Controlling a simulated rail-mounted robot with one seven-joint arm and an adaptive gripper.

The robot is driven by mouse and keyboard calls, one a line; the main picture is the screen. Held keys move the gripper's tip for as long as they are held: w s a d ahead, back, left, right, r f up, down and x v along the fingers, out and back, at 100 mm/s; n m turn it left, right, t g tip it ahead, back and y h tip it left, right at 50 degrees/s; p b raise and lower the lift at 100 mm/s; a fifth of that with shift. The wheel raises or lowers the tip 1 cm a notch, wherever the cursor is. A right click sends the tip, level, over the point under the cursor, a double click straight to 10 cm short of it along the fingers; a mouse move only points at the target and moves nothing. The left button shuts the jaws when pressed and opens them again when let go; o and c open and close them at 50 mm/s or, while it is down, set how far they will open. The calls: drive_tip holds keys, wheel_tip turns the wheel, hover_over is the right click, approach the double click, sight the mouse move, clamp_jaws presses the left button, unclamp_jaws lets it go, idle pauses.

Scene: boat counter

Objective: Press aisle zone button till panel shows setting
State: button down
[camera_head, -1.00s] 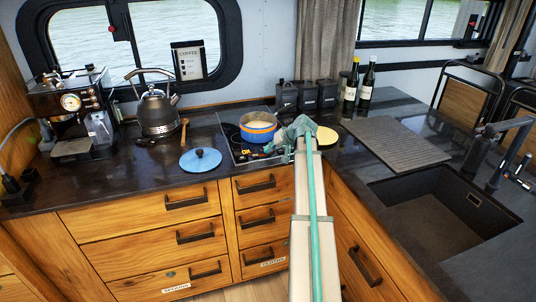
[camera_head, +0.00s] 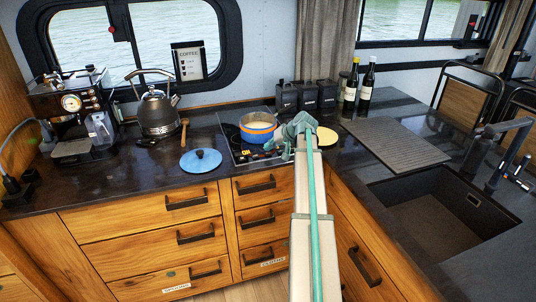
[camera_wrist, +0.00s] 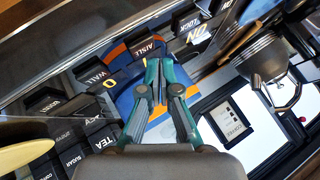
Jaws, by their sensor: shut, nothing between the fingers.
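The cooktop (camera_head: 233,146) is a black panel set in the counter, with an orange-and-blue pot (camera_head: 258,127) on it. In the wrist view its front edge carries a row of dark labelled buttons. The aisle button (camera_wrist: 148,46) lies just beyond my fingertips; the wall button (camera_wrist: 93,76) is to its left. An orange "0" (camera_wrist: 109,84) shows near the wall button. My gripper (camera_wrist: 160,65) is shut and empty, pointing at the aisle button. I cannot tell whether the tips touch it. In the head view my gripper (camera_head: 272,147) is at the cooktop's right front.
A blue lid (camera_head: 201,161) lies left of the cooktop. A kettle (camera_head: 157,113) and coffee machine (camera_head: 75,110) stand farther left. Dark canisters (camera_head: 306,96) and bottles (camera_head: 367,82) stand behind. A pale yellow disc (camera_head: 326,136) and a sink (camera_head: 440,215) are to the right.

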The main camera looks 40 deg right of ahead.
sight(269, 153)
drive_tip(key=shift+r, duration=0.1)
drive_tip(key=shift+r+p, duration=1.05)
drive_tip(key=shift+r, duration=1.35)
